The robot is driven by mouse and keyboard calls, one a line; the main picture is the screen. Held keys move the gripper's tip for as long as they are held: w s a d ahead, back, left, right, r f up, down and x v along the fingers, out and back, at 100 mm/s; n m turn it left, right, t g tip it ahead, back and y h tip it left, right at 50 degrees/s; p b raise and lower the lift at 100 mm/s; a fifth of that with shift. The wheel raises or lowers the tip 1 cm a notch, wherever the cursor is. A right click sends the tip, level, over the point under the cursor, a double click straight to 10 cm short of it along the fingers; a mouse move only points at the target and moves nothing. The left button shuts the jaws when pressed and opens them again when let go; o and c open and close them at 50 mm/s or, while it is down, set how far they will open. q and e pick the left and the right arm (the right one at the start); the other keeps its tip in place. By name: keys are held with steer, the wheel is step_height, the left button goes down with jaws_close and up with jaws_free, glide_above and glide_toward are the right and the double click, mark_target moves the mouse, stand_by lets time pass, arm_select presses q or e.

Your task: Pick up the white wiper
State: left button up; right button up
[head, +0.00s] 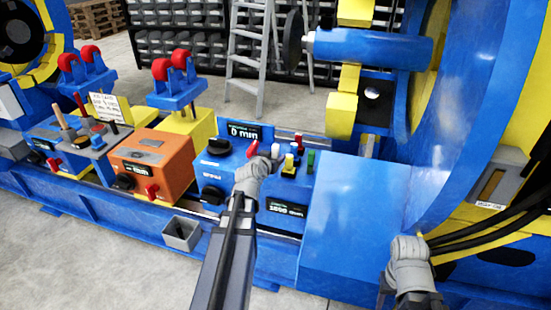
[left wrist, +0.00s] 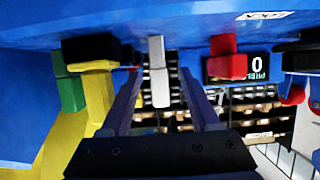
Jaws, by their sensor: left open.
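The white wiper (head: 275,151) stands upright on the blue control box, between a red one and a yellow one. In the left wrist view the white wiper (left wrist: 157,70) is a pale bar between the two fingers of my left gripper (left wrist: 161,78). The fingers are spread, with a gap on each side of the bar. In the head view my left wrist hides most of this gripper, just in front of the wiper. My right wrist shows at the lower right of the head view, but its gripper cannot be made out.
A red handle (head: 253,148), a yellow one (head: 288,163) and a green one (head: 311,161) stand close to the white wiper. The blue control box (head: 225,172) has displays and black knobs. An orange box (head: 168,152) is to its left. A large blue ring rises at the right.

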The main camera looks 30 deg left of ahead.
mark_target(278, 149)
arm_select(q)
steer(key=shift+w+a+r, duration=0.1)
steer(key=shift+w+r, duration=0.05)
steer(key=shift+w, duration=0.25)
steer(key=w, duration=0.3)
steer(key=w+a, duration=0.1)
steer(key=shift+w+f, duration=0.3)
steer(key=shift+f, duration=0.05)
steer(key=shift+s, duration=0.1)
jaws_close()
